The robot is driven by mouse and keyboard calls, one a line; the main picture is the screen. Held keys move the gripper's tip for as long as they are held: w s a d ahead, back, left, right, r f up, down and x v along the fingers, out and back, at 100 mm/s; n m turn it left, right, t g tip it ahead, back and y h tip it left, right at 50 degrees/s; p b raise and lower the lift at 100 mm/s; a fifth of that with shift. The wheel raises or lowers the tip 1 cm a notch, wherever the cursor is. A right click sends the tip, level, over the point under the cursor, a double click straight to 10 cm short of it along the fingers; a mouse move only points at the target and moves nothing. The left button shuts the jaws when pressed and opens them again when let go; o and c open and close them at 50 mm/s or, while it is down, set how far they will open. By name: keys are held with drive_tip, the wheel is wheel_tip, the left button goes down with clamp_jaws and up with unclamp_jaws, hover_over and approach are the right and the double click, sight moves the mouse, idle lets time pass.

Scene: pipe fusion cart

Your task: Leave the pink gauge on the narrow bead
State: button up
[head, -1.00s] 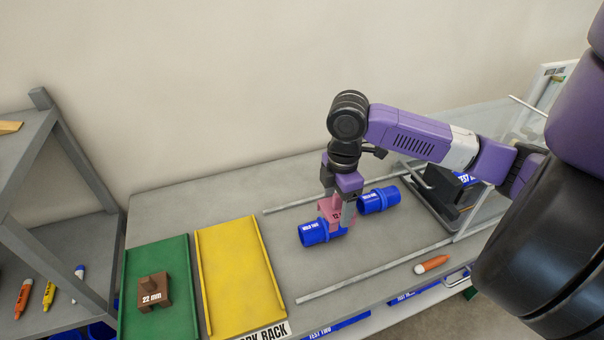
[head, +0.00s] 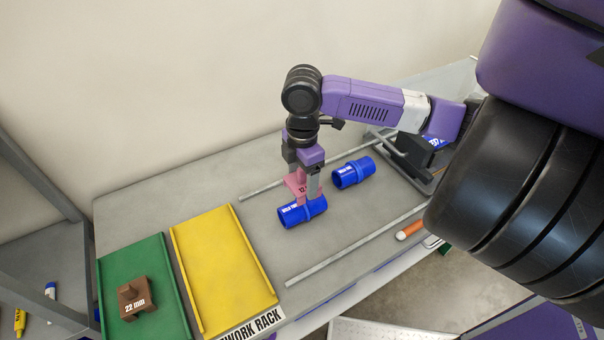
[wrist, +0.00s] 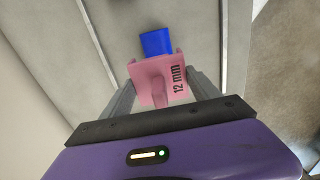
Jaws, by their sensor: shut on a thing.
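The pink gauge (head: 298,186), marked "12 mm" in the wrist view (wrist: 152,76), is gripped between the fingers of my gripper (head: 305,186). It is upright at the nearer blue pipe (head: 290,216), whose label looks like "WELD TWO". Its lower edge meets the pipe in the head view; I cannot tell if it touches or hovers just above. The bead under it is hidden. In the wrist view the blue pipe (wrist: 156,42) shows beyond the gauge. A second blue pipe (head: 353,172) lies behind and to the right, clear of my gripper.
A brown gauge (head: 132,296) marked "22 mm" stands on the green tray (head: 120,260). The yellow tray (head: 222,270) beside it is empty. Thin grey rails run along both sides of the pipes. An orange marker (head: 410,230) lies near the front edge.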

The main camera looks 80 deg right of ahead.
sight(303, 181)
drive_tip(key=shift+f, duration=1.95)
drive_tip(key=shift+f, duration=1.65)
idle(0.3)
drive_tip(key=o, duration=1.6)
drive_tip(key=shift+r, duration=3.9)
